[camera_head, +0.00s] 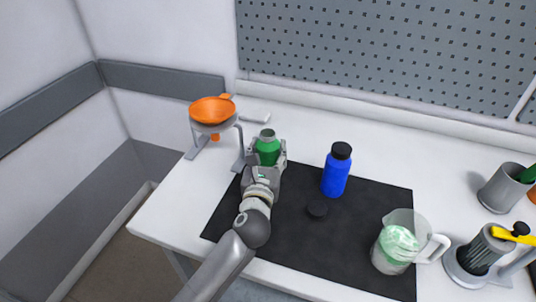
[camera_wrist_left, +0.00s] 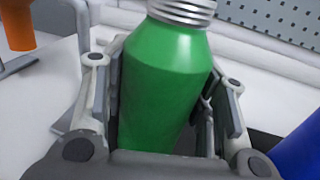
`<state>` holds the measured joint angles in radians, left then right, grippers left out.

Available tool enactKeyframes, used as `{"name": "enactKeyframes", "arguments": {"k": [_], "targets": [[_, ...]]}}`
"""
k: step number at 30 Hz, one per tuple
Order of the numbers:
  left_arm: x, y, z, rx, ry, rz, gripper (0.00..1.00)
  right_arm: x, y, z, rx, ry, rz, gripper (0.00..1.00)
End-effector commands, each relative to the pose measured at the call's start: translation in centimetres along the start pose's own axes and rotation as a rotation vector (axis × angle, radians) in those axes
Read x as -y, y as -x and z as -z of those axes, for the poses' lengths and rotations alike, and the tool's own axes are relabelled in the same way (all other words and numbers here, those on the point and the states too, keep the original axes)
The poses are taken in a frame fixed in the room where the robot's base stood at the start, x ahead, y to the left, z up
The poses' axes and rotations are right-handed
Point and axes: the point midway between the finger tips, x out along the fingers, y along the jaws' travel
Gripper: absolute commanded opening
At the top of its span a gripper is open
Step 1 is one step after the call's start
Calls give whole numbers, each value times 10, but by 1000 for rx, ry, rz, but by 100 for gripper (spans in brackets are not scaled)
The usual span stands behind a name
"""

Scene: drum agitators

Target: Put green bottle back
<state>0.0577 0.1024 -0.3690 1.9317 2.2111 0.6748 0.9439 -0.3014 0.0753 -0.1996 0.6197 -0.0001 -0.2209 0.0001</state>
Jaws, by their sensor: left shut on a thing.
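A green bottle (camera_head: 267,150) with an uncapped, silvery threaded neck stands upright near the back left of the black mat (camera_head: 285,245). My left gripper (camera_head: 265,163) is shut on the green bottle, with a finger on each side of its body. In the left wrist view the bottle (camera_wrist_left: 168,85) fills the space between the fingers of the gripper (camera_wrist_left: 160,110). The bottle's base is hidden by the gripper, so I cannot tell whether it touches the table. A black cap (camera_head: 317,209) lies on the mat. My right gripper is not in view.
A blue bottle (camera_head: 335,174) with a black cap stands right of my left gripper. An orange funnel (camera_head: 212,110) sits on a stand at the back left. A clear pitcher (camera_head: 393,248) holds pale green contents. An agitator (camera_head: 478,254) and a grey cup (camera_head: 502,190) stand at the right.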

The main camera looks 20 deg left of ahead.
Motion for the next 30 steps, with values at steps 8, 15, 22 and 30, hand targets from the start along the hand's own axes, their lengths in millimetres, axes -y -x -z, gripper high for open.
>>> {"name": "enactKeyframes", "arguments": {"k": [8,15,22,30], "targets": [[0,0,2,0,0,0,59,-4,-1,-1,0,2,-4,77],[0,0,2,0,0,0,73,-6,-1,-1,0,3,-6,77],[0,0,-1,1,0,0,73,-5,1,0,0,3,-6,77],[1,42,3,-2,2,2,73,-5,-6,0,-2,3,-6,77]]}}
